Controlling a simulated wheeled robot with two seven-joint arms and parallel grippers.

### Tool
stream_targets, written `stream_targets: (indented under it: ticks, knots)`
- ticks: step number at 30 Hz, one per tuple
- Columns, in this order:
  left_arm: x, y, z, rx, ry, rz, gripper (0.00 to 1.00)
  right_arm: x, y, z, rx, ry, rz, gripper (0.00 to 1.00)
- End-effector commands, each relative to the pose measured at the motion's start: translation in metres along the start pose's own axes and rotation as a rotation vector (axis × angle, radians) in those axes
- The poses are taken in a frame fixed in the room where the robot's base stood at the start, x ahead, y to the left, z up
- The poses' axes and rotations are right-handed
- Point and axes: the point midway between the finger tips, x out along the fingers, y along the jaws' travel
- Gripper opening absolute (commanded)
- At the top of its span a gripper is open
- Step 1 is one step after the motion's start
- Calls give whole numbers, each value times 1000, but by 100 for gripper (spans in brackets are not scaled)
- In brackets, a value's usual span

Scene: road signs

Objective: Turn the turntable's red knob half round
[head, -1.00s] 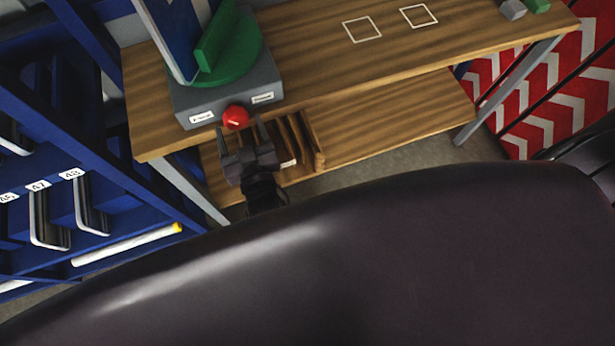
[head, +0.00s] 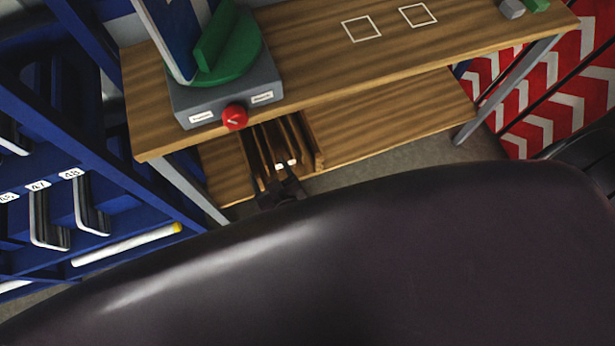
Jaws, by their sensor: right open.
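The red knob (head: 235,117) sits on the front face of the grey turntable base (head: 188,100), between two small white labels. A short pale mark shows on the knob. The green turntable top (head: 238,62) carries an upright green block and a blue and white panel (head: 168,38). My right gripper (head: 277,180) is below and to the right of the knob, apart from it, open and empty. Its rear is hidden by my dark body. My left gripper is not in view.
The turntable stands at the left end of a wooden table (head: 320,70) with two white squares marked on it. A slotted wooden rack (head: 313,147) is on the lower shelf (head: 390,115), behind my gripper. A blue rack (head: 100,150) stands close on the left.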

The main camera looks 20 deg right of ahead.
Motion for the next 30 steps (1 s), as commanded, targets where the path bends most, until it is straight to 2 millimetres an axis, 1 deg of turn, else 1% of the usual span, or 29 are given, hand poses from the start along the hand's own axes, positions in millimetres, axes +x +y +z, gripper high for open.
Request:
stream_targets:
  ticks: [1,10,21,27,30]
  knots:
    - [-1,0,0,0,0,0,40,1,2,10,-9,-22,-4,69]
    - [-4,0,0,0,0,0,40,1,16,69,-49,-156,-31,69]
    - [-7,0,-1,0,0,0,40,-9,34,138,-80,-321,-60,69]
    - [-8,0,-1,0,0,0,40,-16,41,163,-87,-385,-71,69]
    - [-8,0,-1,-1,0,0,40,-18,43,170,-88,-401,-73,69]
